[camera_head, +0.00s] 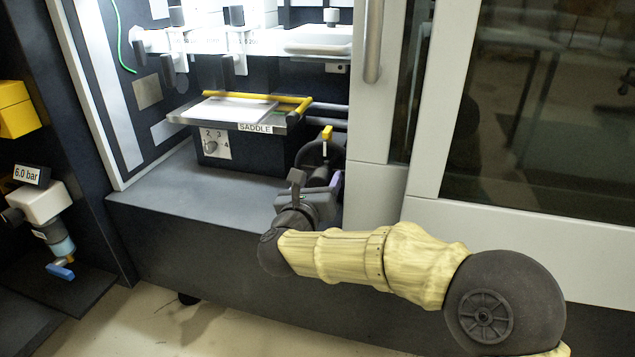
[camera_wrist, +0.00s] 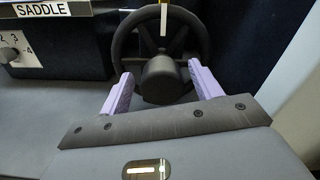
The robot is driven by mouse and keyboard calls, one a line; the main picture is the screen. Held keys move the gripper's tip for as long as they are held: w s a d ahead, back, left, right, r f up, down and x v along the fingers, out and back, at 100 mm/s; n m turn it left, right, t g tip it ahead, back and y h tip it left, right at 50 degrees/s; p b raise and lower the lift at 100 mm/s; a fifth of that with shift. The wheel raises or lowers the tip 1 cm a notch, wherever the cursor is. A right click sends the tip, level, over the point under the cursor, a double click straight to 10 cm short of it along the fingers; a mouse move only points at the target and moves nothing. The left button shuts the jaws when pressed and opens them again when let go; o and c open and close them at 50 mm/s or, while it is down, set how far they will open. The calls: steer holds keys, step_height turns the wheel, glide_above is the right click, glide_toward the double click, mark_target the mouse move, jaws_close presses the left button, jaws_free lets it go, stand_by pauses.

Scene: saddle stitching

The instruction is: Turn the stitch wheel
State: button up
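The stitch wheel (camera_wrist: 184,33) is a dark spoked handwheel with a round hub, upright at the front of the machine. In the head view the wheel (camera_head: 309,153) is partly hidden behind my gripper. A yellow-topped handle (camera_head: 326,133) sticks out at its upper rim. My gripper (camera_wrist: 160,84) has two purple fingers, spread wide apart. The fingertips are on either side of the hub, near the lower part of the wheel. I see nothing held between them, and cannot tell whether they touch the wheel.
The saddle table (camera_head: 181,117) with paper and a yellow bar stands left of the wheel, above a numbered selector knob (camera_head: 212,146). A grey ledge (camera_head: 190,190) runs below. A light panel (camera_head: 372,195) stands close on the right. An air unit (camera_head: 45,215) is at far left.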

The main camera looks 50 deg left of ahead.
steer(key=shift+s+d+r+p, duration=0.15)
steer(key=shift+s+d+p, duration=0.2)
steer(key=shift+s, duration=0.1)
steer(key=p+v, duration=0.6)
steer(key=v, duration=1)
steer(key=shift+s+p, duration=0.2)
steer(key=shift+p, duration=0.1)
